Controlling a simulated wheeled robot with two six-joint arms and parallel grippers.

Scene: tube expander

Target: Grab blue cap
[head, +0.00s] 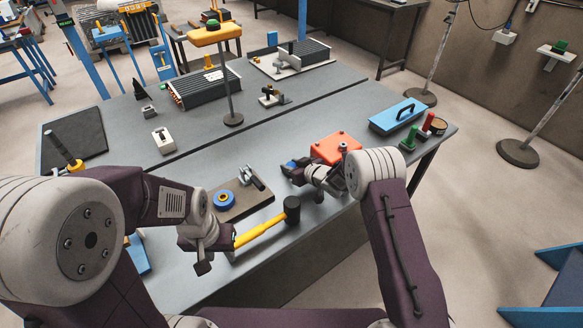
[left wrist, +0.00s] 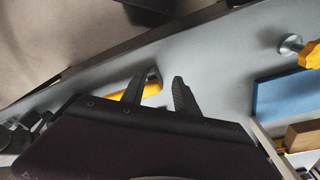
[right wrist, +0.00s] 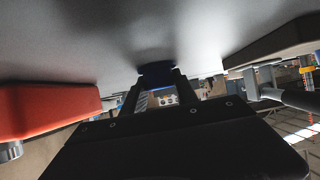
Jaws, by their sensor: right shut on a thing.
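The blue cap (head: 291,164) is at the tips of my right gripper (head: 293,170), which is shut on it just above or at the grey table; any gap cannot be told. In the right wrist view the cap (right wrist: 157,75) looks dark blue in shadow between the fingers. My left gripper (head: 222,246) is empty with fingers apart, as the left wrist view (left wrist: 158,90) shows. It is close to the yellow handle of a black-headed mallet (head: 262,230), which shows behind its fingers.
A brown board (head: 262,203) with a blue ring (head: 224,199) and a metal tool (head: 252,179) lies between my grippers. An orange block (head: 335,148) stands just beyond my right gripper. A blue case (head: 398,116) is at the right. The table's middle is mostly clear.

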